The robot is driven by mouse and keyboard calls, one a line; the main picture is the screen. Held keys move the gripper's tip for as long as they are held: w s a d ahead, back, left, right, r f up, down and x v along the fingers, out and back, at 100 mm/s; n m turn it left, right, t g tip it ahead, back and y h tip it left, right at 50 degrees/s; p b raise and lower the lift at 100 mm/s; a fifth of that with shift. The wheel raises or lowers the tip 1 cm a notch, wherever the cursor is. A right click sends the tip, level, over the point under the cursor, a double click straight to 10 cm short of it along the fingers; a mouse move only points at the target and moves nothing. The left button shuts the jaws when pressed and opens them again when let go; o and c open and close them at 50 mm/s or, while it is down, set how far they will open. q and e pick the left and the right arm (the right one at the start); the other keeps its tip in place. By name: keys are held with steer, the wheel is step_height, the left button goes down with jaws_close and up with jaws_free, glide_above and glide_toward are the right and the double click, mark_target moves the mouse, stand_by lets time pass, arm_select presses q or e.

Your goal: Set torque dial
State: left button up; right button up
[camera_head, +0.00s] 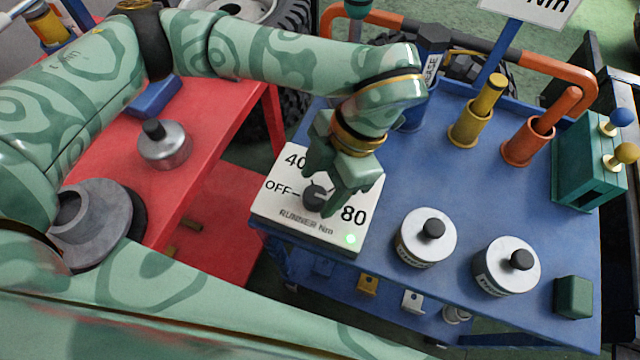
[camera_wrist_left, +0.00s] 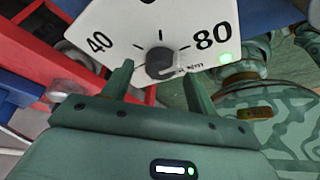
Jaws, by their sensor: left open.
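The torque dial box (camera_head: 275,207) is a white plate at the near left corner of the blue cart, marked OFF, 40 and 80, with a lit green lamp near the 80. Its dark round knob (camera_head: 316,196) sits mid-plate; I cannot tell its exact setting. My left gripper (camera_head: 322,198) points down at the knob, partly hiding it and the plate's upper markings. In the left wrist view the open fingers (camera_wrist_left: 158,75) stand either side of the knob (camera_wrist_left: 160,62), with gaps showing, so they do not grip it. My right gripper is not in view.
On the blue cart (camera_head: 400,185) stand two silver canisters (camera_head: 424,238) (camera_head: 505,267), yellow and orange holders (camera_head: 478,115) (camera_head: 535,130), a green box (camera_head: 590,165) and a dark green block (camera_head: 573,297). A red table (camera_head: 215,125) stands at left, separated by a gap.

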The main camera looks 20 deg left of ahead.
arm_select(q)
steer(key=shift+s+a+f, duration=0.15)
steer(key=shift+s+f, duration=0.05)
steer(key=shift+f, duration=0.4)
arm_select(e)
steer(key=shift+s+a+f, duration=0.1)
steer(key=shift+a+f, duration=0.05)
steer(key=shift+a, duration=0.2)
arm_select(q)
steer(key=c, duration=1)
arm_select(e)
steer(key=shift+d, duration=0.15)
